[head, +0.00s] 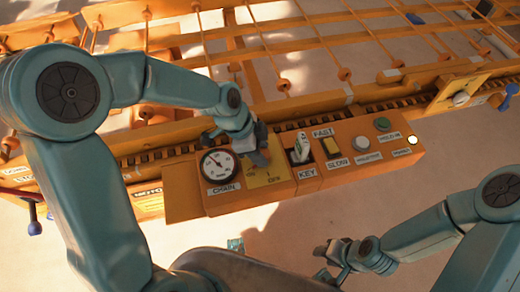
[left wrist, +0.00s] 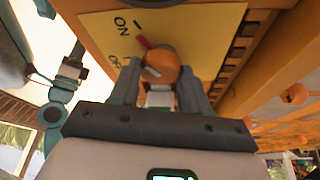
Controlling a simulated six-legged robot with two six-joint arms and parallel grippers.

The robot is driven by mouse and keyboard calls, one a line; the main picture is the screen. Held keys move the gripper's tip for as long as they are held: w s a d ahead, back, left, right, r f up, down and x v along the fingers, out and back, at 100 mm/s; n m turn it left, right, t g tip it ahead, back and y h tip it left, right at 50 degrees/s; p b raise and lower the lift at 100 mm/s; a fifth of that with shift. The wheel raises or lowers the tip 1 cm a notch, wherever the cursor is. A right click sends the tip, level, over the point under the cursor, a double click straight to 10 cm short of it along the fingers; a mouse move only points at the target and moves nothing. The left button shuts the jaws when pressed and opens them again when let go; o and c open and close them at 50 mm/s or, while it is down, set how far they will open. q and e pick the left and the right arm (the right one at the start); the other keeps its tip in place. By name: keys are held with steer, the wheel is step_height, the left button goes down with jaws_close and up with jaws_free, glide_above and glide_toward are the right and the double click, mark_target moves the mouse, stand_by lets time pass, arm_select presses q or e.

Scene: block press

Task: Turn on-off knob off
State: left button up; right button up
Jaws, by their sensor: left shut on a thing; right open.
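The on-off knob (left wrist: 160,64) is orange with a red pointer and sits on a yellow plate marked ON and OFF (left wrist: 205,25). In the left wrist view the red pointer points up and left, towards the line beside ON. My left gripper (left wrist: 161,80) is shut on the knob, one finger on each side. In the head view the left gripper (head: 256,150) is over the yellow plate (head: 284,173) and mostly hides the knob. My right gripper (head: 324,262) is open and empty, low in the head view, apart from the panel.
The orange control panel (head: 235,203) also holds a CHAIN gauge (head: 217,164), a key switch (head: 300,148), a FAST/SLOW switch (head: 330,147), a green button (head: 382,124) and a lit lamp (head: 413,141). Orange rails and rods stand behind it. Floor in front is clear.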

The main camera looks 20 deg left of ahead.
arm_select(q)
steer(key=n+t, duration=0.1)
steer(key=n, duration=0.1)
steer(key=shift+s+n+b, duration=0.1)
steer(key=shift+n+b, duration=0.2)
steer(key=shift+b, duration=0.1)
steer(key=shift+d+f+n+t+y+b, duration=0.15)
steer(key=shift+n+t+y+b, duration=0.25)
steer(key=shift+n, duration=0.5)
steer(key=n+y+b, duration=0.1)
steer(key=n+b, duration=0.2)
steer(key=b, duration=0.1)
steer(key=n+t+b, duration=0.1)
steer(key=n+b, duration=0.1)
steer(key=b, duration=0.2)
steer(key=shift+s+f+n+y, duration=0.1)
steer(key=shift+n+y, duration=0.3)
steer(key=shift+d+n+y+b, duration=0.1)
steer(key=shift+n+y+b, duration=0.2)
steer(key=shift+n+b, duration=0.5)
steer(key=shift+r+b, duration=0.25)
steer(key=shift+b, duration=0.15)
steer(key=shift+n, duration=0.3)
steer(key=o, duration=1)
